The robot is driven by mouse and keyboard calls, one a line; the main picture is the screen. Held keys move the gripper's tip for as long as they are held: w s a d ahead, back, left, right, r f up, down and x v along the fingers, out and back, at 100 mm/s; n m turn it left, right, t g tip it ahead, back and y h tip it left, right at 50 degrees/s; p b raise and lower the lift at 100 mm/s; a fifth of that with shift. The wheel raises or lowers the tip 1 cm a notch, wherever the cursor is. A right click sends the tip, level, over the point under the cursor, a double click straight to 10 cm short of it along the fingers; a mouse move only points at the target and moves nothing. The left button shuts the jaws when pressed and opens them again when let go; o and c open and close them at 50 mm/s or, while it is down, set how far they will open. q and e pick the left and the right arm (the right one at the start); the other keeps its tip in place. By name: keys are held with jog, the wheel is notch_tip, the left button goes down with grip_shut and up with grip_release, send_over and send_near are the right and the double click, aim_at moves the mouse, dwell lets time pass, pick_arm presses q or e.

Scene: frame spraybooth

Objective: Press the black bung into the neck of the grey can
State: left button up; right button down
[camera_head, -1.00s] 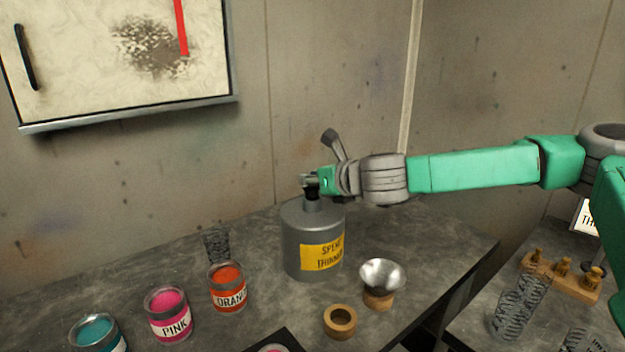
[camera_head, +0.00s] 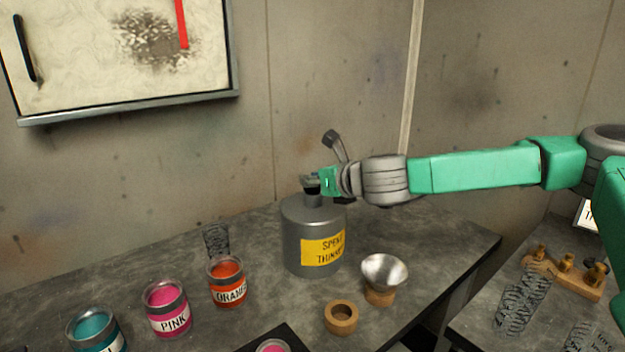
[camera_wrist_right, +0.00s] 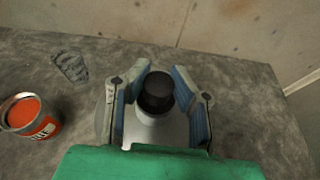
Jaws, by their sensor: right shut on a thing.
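The grey can (camera_head: 298,243) with a yellow "SPENT THINNER" label stands upright on the grey bench. My right gripper (camera_head: 311,181) is at the top of its neck, reaching in from the right. In the right wrist view my right gripper (camera_wrist_right: 157,92) has its two fingers on either side of the black bung (camera_wrist_right: 156,90), which sits over the can's pale neck (camera_wrist_right: 152,117). In the head view the bung is mostly hidden by the fingers. I cannot tell how deep it sits in the neck. My left gripper is not in view.
A metal funnel (camera_head: 384,270) on a wooden stand and a wooden ring (camera_head: 341,318) are in front of the can.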

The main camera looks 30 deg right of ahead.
jog(key=shift+f+b, duration=0.3)
jog(key=shift+f, duration=0.05)
jog(key=c, duration=1.3)
grip_release()
jog(key=shift+c, duration=0.2)
jog(key=shift+r, duration=0.1)
jog(key=shift+s+r, duration=0.1)
jog(key=shift+s, duration=0.25)
jog(key=v, duration=1.1)
jog(key=shift+s, duration=0.1)
